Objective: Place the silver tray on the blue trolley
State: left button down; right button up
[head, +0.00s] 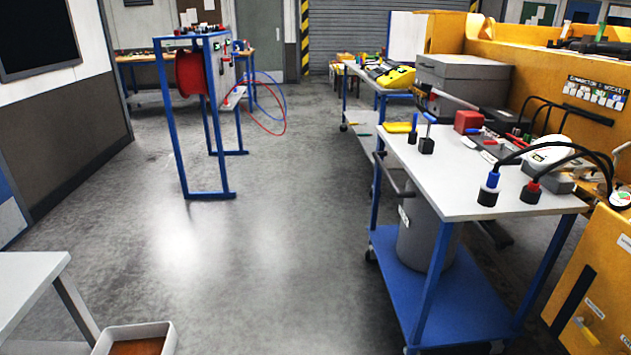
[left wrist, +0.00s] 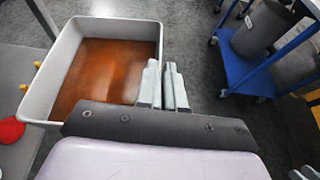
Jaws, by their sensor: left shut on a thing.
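The tray (head: 168,337) has pale grey-silver walls and an orange-brown floor; only its far part shows at the bottom left of the head view. In the left wrist view the tray (left wrist: 58,62) is seen from above and looks empty. My left gripper (left wrist: 162,68) is shut on its right wall. The blue trolley (head: 465,195) stands at right in the head view, apart from the tray, with a light grey top, blue legs and a blue lower shelf. Part of the trolley (left wrist: 234,72) shows at the upper right in the wrist view.
A grey bin (head: 425,240) stands on the trolley's lower shelf. Black plugs (head: 488,192), a red block (head: 468,121) and other parts stand on its top; the near left top is bare. A pale table (head: 28,280) is at left. Open floor (head: 270,270) lies between.

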aim_at(443, 175)
jog(key=i, duration=1)
jog(key=i+l+u, duration=0.1)
jog(key=i+u, duration=0.3)
jog(key=i, duration=0.55)
jog(key=i+u, duration=0.45)
jog(key=i, duration=0.45)
jog(key=i+j+z, duration=0.1)
jog(key=i+z, duration=0.2)
jog(key=i, duration=0.3)
jog(key=z, duration=3.25)
